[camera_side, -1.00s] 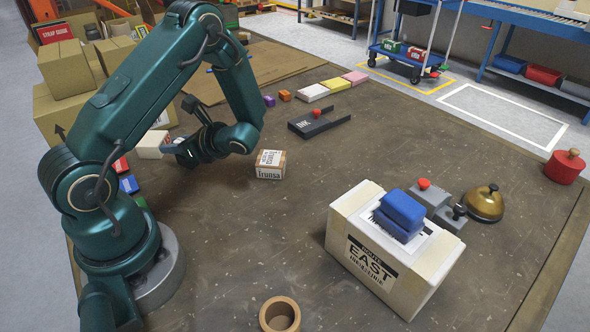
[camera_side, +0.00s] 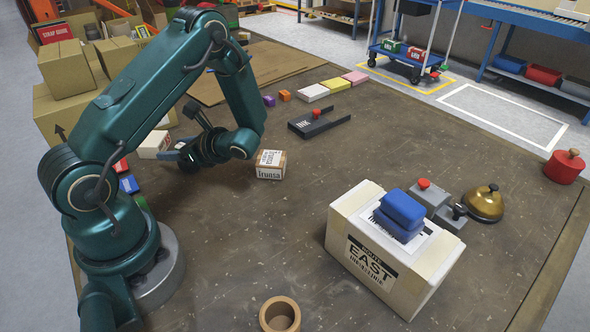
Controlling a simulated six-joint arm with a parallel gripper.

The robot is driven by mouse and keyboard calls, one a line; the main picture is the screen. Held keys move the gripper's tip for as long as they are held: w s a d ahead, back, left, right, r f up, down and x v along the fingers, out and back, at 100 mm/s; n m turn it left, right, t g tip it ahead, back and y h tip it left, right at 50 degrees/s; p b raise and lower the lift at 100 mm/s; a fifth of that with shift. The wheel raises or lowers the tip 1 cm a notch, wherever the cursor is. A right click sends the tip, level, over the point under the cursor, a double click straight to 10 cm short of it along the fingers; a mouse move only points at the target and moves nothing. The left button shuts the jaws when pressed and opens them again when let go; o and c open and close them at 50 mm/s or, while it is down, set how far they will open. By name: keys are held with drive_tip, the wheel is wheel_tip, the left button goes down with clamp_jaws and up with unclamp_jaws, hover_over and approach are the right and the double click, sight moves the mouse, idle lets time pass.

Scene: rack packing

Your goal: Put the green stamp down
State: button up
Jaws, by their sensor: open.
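A small green block (camera_side: 140,202), which may be the green stamp, shows at the left edge of the table. It is partly hidden by my arm. It sits in a row with a blue block (camera_side: 129,185) and a red block (camera_side: 120,166). My gripper (camera_side: 168,155) is open, to the upper right of this row and close to a white block (camera_side: 154,144). The fingertips are small and partly hidden, and I see nothing held between them.
A small labelled carton (camera_side: 270,165) stands right of my gripper. A black ink tray (camera_side: 320,122) lies farther back. A large EAST carton (camera_side: 375,245) with a blue object (camera_side: 402,212) on top stands front right. The middle of the table is clear.

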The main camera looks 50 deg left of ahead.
drive_tip(key=v, duration=1.2)
drive_tip(key=s+d+r+n+t+h, duration=0.2)
drive_tip(key=d+r+n+t+h, duration=0.2)
drive_tip(key=d, duration=0.4)
drive_tip(key=s+d+r+n+t+h, duration=0.2)
drive_tip(key=d+r+n+t+h, duration=0.3)
drive_tip(key=d+n+h, duration=0.3)
drive_tip(key=shift+r+n+t, duration=0.2)
drive_tip(key=shift+n+t, duration=0.6)
